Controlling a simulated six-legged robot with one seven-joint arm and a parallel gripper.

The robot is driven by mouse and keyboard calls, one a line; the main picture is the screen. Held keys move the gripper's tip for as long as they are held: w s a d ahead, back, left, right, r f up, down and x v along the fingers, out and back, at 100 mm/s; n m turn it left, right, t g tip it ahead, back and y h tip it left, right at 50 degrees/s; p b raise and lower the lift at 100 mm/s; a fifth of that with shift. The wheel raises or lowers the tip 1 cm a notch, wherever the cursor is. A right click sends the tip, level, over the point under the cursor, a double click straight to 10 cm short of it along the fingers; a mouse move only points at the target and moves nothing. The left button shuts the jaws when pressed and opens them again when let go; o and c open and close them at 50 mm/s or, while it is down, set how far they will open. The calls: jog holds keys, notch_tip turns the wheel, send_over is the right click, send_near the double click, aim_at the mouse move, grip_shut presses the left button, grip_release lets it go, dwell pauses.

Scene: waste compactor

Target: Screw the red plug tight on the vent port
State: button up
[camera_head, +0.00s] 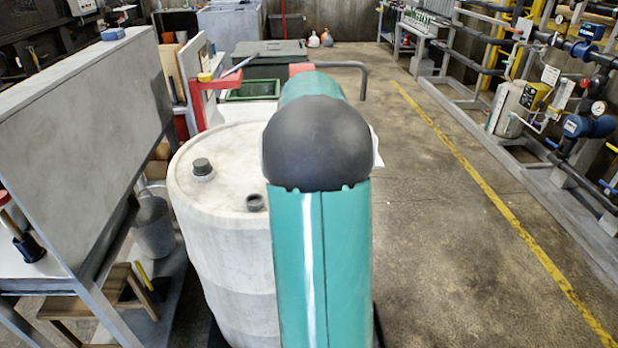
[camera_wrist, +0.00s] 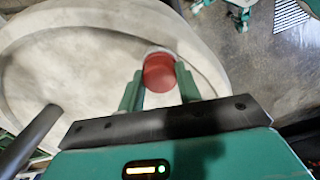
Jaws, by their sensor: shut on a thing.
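The red plug (camera_wrist: 159,74) is between the two fingertips of my gripper (camera_wrist: 160,88) in the wrist view. My gripper is shut on it. A pale rim shows just beyond the plug. The plug is over the edge of the pale drum top (camera_wrist: 75,75). The vent port cannot be made out beneath the plug, and I cannot tell whether the plug is seated. In the head view the white drum (camera_head: 232,262) stands upright, partly behind my green arm. My gripper and the plug are hidden there.
The drum top carries a grey cap (camera_head: 202,168) and a dark fitting (camera_head: 255,202). A red bracket (camera_head: 207,90) stands behind it. A grey panel (camera_head: 85,140) and wooden stool (camera_head: 95,300) are at left. The floor right of the drum is open up to the pipework.

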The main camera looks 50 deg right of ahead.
jog(key=m, duration=0.5)
dwell(0.3)
jog(key=m, duration=0.5)
jog(key=shift+m, duration=0.3)
jog(key=m, duration=0.4)
jog(key=shift+m, duration=0.4)
